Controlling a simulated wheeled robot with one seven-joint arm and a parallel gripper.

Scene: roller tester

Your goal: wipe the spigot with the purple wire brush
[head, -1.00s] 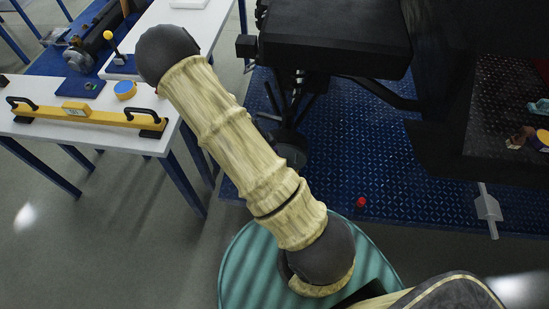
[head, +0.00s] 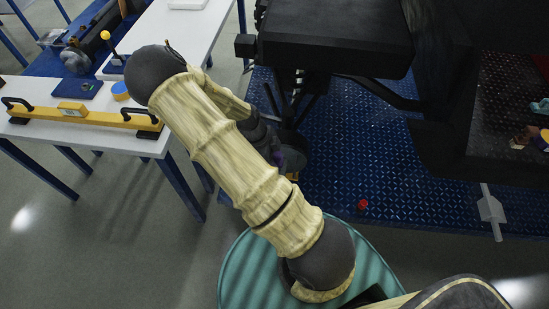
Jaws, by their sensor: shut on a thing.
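My gripper (head: 274,148) is partly hidden behind my own arm near the middle of the head view, under the black block. It is shut on a dark purple thing (head: 293,160), which looks like the purple wire brush, though only a small part of it shows. A small yellowish bit shows just below it. A pale grey pipe-like fitting with a flat plate (head: 491,208), possibly the spigot, hangs below the dark bench at the right. My gripper is well to its left and apart from it.
A blue patterned metal platform (head: 340,140) lies below a black machine block (head: 335,35). A red cap (head: 362,204) sits near its front edge. A white table (head: 85,137) with a yellow level (head: 75,115) stands left. A dark bench (head: 480,150) holds small items at right.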

